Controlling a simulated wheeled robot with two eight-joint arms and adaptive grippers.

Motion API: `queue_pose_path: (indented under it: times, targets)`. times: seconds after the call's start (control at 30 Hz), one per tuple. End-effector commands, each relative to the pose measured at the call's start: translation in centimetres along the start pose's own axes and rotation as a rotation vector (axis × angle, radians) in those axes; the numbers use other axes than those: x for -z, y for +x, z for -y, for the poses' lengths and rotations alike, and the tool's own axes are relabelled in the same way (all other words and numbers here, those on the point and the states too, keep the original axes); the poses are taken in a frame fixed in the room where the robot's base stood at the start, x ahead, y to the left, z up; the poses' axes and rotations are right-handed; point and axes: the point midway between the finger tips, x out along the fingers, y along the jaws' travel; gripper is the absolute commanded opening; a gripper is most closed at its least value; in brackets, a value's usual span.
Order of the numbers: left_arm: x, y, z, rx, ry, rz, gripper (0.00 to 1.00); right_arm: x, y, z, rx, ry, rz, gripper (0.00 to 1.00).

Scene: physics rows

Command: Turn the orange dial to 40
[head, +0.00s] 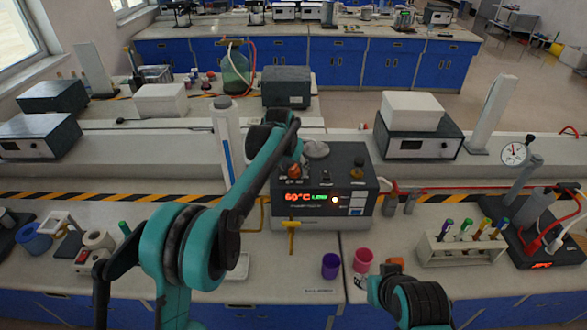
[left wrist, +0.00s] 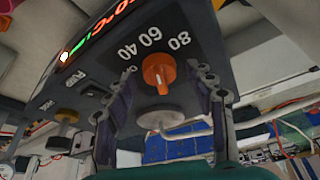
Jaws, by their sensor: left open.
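The orange dial (left wrist: 159,72) sits on the dark panel of the heating device (head: 330,185), beside the printed numbers 40, 60 and 80. The device's display (head: 306,197) reads 60°C in red, with green letters beside it. My left gripper (left wrist: 165,105) is open in the left wrist view, with one finger on each side of the dial and gaps between. In the head view my left arm reaches over to the device, and its wrist hides part of the device's top.
A yellow valve handle (head: 291,234) stands in front of the device. A purple cup (head: 330,266) and a pink cup (head: 362,260) stand on the near bench. A rack of test tubes (head: 462,247) is at the right.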

Motion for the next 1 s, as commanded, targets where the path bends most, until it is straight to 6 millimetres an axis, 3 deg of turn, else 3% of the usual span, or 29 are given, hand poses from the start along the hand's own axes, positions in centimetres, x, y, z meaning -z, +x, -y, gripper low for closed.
queue_pose_path:
  times: [0.13,0.3,0.33,0.67,1.0]
  targets:
    - [0.0,0.0,0.0,0.0,0.0,0.0,0.55,0.0,0.0,0.0,0.0,0.0,0.0,0.4]
    - [0.0,-0.1,0.0,0.0,0.0,0.0,0.1,0.0,0.0,0.0,0.0,0.0,0.0,0.4]
    - [0.0,-0.1,0.0,0.0,0.0,0.0,0.05,0.0,0.0,0.0,0.0,0.0,0.0,0.4]
    - [0.0,-0.1,-0.1,0.01,-0.026,0.0,0.05,0.1,-0.2,0.0,0.0,0.0,0.0,0.4]
    - [0.1,-0.2,-0.3,0.089,-0.212,0.001,0.05,0.8,-1.1,0.0,0.0,0.0,0.0,0.4]
